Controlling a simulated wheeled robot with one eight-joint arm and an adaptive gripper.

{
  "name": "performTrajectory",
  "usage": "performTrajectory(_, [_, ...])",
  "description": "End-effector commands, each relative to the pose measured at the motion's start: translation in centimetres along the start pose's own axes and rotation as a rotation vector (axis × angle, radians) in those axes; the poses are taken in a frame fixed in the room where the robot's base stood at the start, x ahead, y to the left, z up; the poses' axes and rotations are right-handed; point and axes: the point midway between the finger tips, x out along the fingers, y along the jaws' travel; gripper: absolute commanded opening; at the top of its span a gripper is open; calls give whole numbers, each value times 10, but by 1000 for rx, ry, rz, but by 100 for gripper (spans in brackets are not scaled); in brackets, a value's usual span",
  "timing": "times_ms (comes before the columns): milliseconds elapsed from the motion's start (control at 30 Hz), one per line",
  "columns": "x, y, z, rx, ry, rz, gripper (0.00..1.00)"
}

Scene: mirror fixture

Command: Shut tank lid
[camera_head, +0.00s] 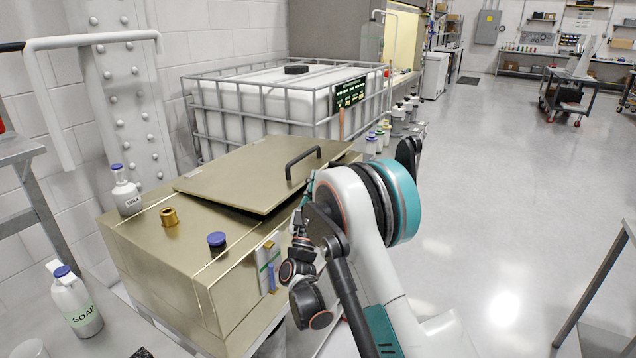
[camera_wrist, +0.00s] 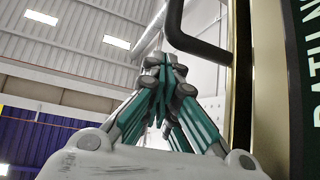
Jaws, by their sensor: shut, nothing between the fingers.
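The tank (camera_head: 165,262) is a brass-coloured box at the left of the head view. Its flat lid (camera_head: 245,178) is tilted, with a dark gap under its near right edge. A black bar handle (camera_head: 303,158) stands on the lid near its right side. In the wrist view the handle (camera_wrist: 198,42) passes close by my fingertips, and the lid's brass edge (camera_wrist: 242,90) runs upright beside it. My gripper (camera_wrist: 165,62) is shut and empty, left of the handle; I cannot tell whether it touches. In the head view my arm hides the fingertips.
A blue-capped wax bottle (camera_head: 126,192), a brass fitting (camera_head: 169,217) and a blue-topped knob (camera_head: 217,241) are on the tank top. A soap bottle (camera_head: 76,303) stands at front left. A caged white container (camera_head: 285,95) is behind. Open floor (camera_head: 500,200) lies right.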

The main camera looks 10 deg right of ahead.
Motion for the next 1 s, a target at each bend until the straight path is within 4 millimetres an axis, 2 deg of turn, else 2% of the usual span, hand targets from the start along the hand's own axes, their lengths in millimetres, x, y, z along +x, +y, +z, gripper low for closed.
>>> performTrajectory(267, [6,2,-6,0,0,0,0])
performTrajectory(700, [53,21,-56,0,0,0,0])
performTrajectory(1000, [71,27,-74,8,-3,-22,0])
